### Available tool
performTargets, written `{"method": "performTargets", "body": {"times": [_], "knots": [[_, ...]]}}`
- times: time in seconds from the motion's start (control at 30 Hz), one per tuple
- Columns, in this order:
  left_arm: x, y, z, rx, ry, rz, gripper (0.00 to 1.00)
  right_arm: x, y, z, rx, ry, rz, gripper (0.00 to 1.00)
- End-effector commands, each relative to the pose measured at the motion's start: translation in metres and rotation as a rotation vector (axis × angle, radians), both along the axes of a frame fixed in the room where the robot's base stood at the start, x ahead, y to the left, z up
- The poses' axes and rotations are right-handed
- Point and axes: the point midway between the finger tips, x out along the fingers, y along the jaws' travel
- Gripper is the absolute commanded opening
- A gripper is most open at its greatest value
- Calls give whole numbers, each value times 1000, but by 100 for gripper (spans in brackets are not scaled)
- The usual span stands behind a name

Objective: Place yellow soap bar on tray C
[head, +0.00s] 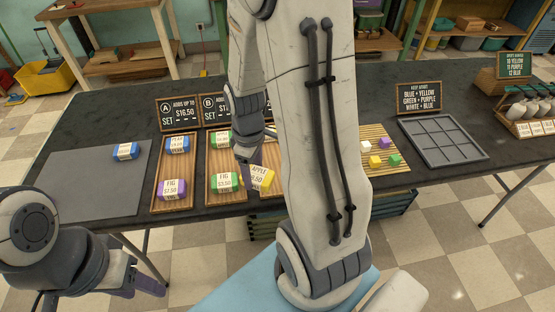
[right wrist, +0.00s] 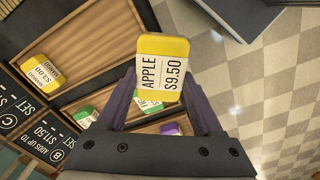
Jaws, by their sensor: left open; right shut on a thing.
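The yellow soap bar (head: 263,178), labelled APPLE $9.50, is held between the fingers of my right gripper (head: 254,166). In the right wrist view the yellow soap bar (right wrist: 165,62) sits between both purple fingers (right wrist: 160,86), label facing the camera. My left gripper (head: 138,279) is open and empty, in front of the table.
Tray A (head: 158,203) holds a blue and a purple bar; tray B holds two green bars. A grey mat (head: 90,185) with a blue bar lies at left. Right of my arm are small coloured cubes on a wooden board (head: 392,170) and a grey divided tray (head: 440,141).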

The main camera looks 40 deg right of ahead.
Motion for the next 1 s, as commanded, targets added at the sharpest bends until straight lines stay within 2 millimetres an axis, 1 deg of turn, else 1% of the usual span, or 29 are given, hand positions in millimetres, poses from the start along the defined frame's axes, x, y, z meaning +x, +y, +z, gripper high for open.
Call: {"method": "performTargets", "body": {"times": [0.03, 0.1, 0.2, 0.3, 0.4, 0.47, 0.57, 0.67, 0.8, 0.87, 1.0], "knots": [[0, 0, -11, 0, 0, 0, 50, -13, -13, -2, -1, -4, 67, 6], [0, 0, -17, 0, 0, 0, 50, -29, -25, 0, -2, -5, 176, 6], [0, 0, -24, 0, 0, 0, 50, -50, -37, 3, -3, -4, 313, 6], [0, 0, -29, 0, 0, 0, 50, -65, -44, 4, -1, -2, 417, 6], [0, 0, -31, 0, 0, 0, 50, -75, -47, 5, -1, 0, 484, 6], [0, 0, -30, 0, 0, 0, 50, -78, -49, 6, 0, 0, 508, 6], [0, 0, -21, 0, 0, 0, 50, -77, -50, 8, 4, 3, 527, 6], [0, 0, -5, 0, 0, 0, 50, -71, -53, 7, 8, 7, 529, 6], [0, 0, 17, 0, 0, 0, 50, -60, -57, 0, 7, 7, 529, 6], [0, 0, 9, -1, -1, 0, 50, -46, -62, -17, 4, 3, 531, 6], [0, 0, 9, 0, 0, 0, 50, -15, -74, -37, 2, 2, 529, 6]]}}
